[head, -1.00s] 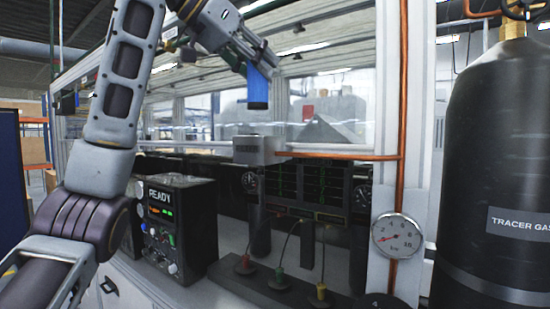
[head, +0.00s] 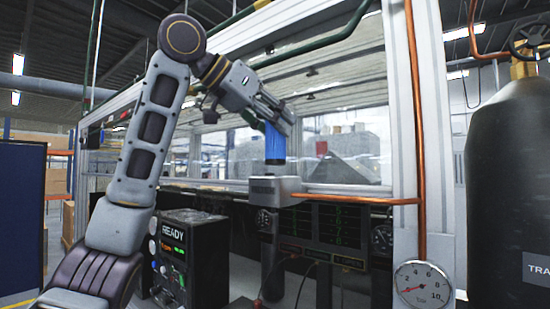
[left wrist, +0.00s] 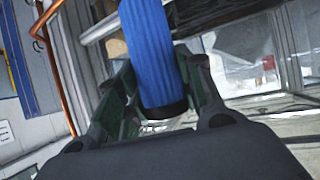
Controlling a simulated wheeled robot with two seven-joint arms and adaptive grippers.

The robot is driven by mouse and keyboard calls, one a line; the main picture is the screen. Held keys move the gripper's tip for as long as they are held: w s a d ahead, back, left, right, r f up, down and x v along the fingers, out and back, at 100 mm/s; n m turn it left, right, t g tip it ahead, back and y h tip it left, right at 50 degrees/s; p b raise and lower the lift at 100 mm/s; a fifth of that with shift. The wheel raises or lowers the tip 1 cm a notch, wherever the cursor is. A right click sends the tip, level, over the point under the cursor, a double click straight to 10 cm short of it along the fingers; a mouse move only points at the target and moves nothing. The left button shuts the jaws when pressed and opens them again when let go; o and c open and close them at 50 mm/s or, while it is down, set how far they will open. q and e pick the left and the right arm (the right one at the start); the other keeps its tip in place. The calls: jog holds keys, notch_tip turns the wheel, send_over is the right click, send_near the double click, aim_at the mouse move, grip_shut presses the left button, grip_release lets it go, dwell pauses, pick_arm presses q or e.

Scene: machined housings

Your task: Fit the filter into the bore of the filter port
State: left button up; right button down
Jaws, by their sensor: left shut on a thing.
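The filter (head: 275,143) is a blue ribbed cylinder with a dark lower end, held near upright in the head view. My left gripper (head: 277,121) is shut on its upper part, with the arm coming in from the left. The grey block (head: 272,189) below it looks like the filter port. The filter's lower end shows a small gap above this block. The bore opening cannot be seen. In the left wrist view the filter (left wrist: 150,45) lies between the fingers of my left gripper (left wrist: 163,95) and runs out of the top edge. My right gripper is not in view.
A copper pipe (head: 350,199) runs right from the block to a metal post. A pressure gauge (head: 422,284) and a dark gas cylinder (head: 510,185) stand at right. A black READY box (head: 205,250) sits lower left. Clear panes are behind the filter.

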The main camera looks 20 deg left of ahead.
aim_at(267, 149)
pick_arm(q)
jog(key=shift+f, duration=1.25)
jog(key=shift+f, duration=0.1)
jog(key=shift+f, duration=1.95)
jog(key=shift+f, duration=0.15)
jog(key=o, duration=1)
